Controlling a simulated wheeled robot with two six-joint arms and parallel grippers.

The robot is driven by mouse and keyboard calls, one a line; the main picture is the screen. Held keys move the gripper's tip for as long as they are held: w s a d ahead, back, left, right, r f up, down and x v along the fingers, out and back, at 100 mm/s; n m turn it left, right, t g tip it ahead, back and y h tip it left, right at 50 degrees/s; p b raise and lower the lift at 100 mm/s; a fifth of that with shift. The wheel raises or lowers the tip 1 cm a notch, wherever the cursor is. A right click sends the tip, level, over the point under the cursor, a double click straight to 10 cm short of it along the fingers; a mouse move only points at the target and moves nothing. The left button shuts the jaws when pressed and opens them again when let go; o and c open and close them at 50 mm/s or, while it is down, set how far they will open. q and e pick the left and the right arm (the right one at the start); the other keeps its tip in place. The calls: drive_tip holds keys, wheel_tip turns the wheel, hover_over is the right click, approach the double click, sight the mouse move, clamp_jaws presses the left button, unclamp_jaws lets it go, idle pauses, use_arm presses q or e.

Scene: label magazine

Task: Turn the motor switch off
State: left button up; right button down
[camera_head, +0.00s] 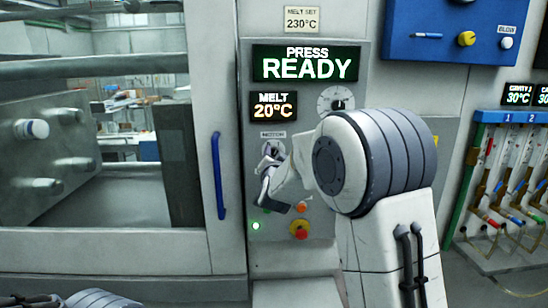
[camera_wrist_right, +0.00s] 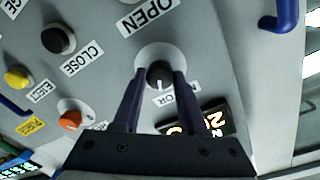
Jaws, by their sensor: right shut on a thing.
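The motor switch (camera_wrist_right: 160,73) is a dark round knob on a pale disc, with a white mark pointing toward its partly covered MOTOR label (camera_wrist_right: 183,97). My right gripper (camera_wrist_right: 158,76) has its two dark fingers on either side of the knob and is shut on it. In the head view the right gripper (camera_head: 270,155) reaches the panel just below the motor label (camera_head: 273,135) and hides most of the switch. My left gripper is not in view; only part of my left arm shows at the bottom left.
The press display (camera_head: 306,64) reads READY and the melt display (camera_head: 273,106) reads 20°C. A green lamp (camera_head: 255,226) is lit. A red stop button (camera_head: 299,230) sits below the gripper. A blue door handle (camera_head: 217,175) stands to the left.

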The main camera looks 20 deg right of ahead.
drive_tip(key=n, duration=0.2)
drive_tip(key=shift+f+n, duration=0.1)
drive_tip(key=shift+n, duration=0.2)
drive_tip(key=n+b, duration=0.1)
drive_tip(key=n, duration=0.2)
drive_tip(key=shift+n, duration=0.3)
drive_tip(key=n, duration=0.6)
drive_tip(key=shift+n, duration=0.3)
drive_tip(key=shift+c, duration=2.2)
unclamp_jaws()
drive_tip(key=b+v, duration=0.2)
drive_tip(key=v, duration=0.8)
drive_tip(key=shift+s+f+b, duration=0.15)
drive_tip(key=shift+s+b, duration=0.1)
drive_tip(key=shift+b, duration=0.05)
drive_tip(key=shift+a+y, duration=0.1)
drive_tip(key=shift+y, duration=0.2)
